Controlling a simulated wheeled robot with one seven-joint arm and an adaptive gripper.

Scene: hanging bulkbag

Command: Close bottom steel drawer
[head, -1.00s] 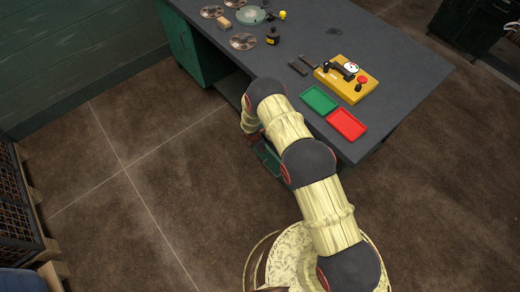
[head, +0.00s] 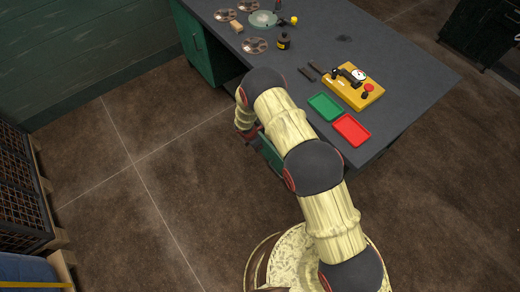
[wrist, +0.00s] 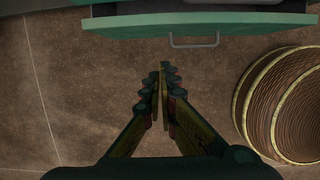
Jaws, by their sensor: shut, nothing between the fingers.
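The steel drawer's green front (wrist: 140,26) with its grey bar handle (wrist: 195,42) spans the top of the wrist view, pulled out from the unit above it. In the head view a green drawer piece (head: 272,155) shows under the desk's front edge, partly hidden by my arm. I cannot tell from these views whether other drawers lie above or below it. My gripper (wrist: 164,72) is shut and empty, its fingertips pointing at the drawer front, a little below the handle in the picture and apart from it.
The grey desk (head: 400,75) holds a green tray (head: 325,107), a red tray (head: 351,129), a yellow device (head: 352,92) and a dark bottle (head: 284,42). A black crate (head: 20,190) on a pallet stands at the left. The brown floor between is clear.

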